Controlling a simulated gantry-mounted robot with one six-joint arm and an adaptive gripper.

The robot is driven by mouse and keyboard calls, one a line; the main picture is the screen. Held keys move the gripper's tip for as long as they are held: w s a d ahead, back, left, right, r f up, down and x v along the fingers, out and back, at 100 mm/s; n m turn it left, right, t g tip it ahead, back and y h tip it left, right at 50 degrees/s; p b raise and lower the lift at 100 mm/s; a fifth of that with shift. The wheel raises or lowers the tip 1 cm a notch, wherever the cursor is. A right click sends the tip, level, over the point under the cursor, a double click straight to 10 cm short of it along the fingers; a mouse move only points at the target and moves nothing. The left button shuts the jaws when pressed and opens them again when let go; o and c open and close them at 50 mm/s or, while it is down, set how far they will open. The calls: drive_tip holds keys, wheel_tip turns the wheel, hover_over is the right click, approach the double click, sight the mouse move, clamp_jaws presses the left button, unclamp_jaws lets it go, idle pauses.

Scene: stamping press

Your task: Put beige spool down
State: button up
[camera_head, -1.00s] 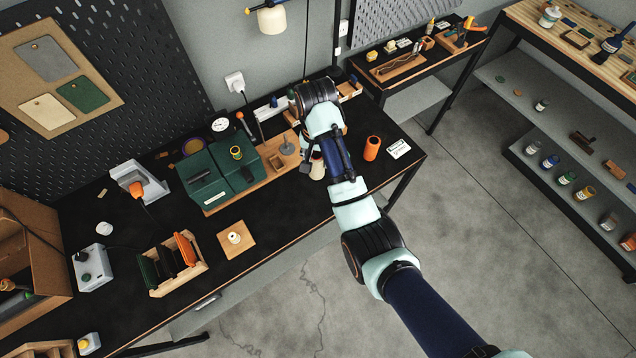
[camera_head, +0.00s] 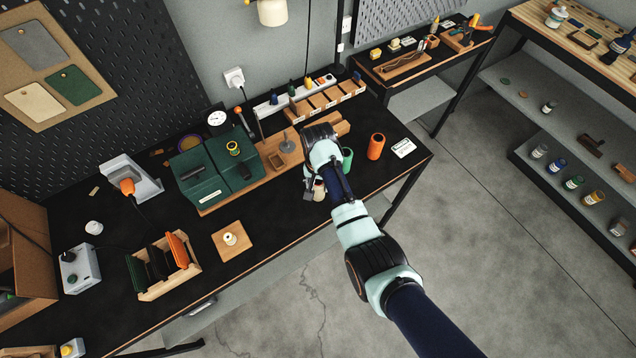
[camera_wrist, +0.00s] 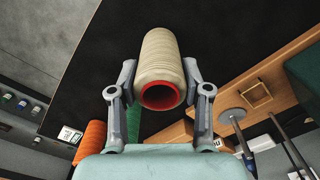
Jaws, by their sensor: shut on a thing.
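The beige spool (camera_wrist: 160,50) has a red core, seen at its open end in the wrist view. My gripper (camera_wrist: 160,75) is shut on it, with one finger on each side. In the head view the beige spool (camera_head: 319,190) shows partly beside my wrist, over the front part of the black bench (camera_head: 285,215). Whether its base touches the bench cannot be told. An orange spool (camera_head: 376,146) and a green spool (camera_head: 347,158) stand behind and to the right; the green one is partly hidden by my arm.
A green press (camera_head: 210,170) on a wooden base stands to the left. A wooden pad (camera_head: 232,243) with a small pale piece lies front left. A white label card (camera_head: 403,148) lies right of the orange spool. A bin rack (camera_head: 310,103) is at the back. Bare bench lies between pad and gripper.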

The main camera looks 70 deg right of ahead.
drive_tip(key=o, duration=1.3)
drive_tip(key=shift+f, duration=0.1)
wheel_tip(320, 180, up, 12)
drive_tip(key=shift+r+p, duration=0.15)
drive_tip(key=shift+p, duration=0.4)
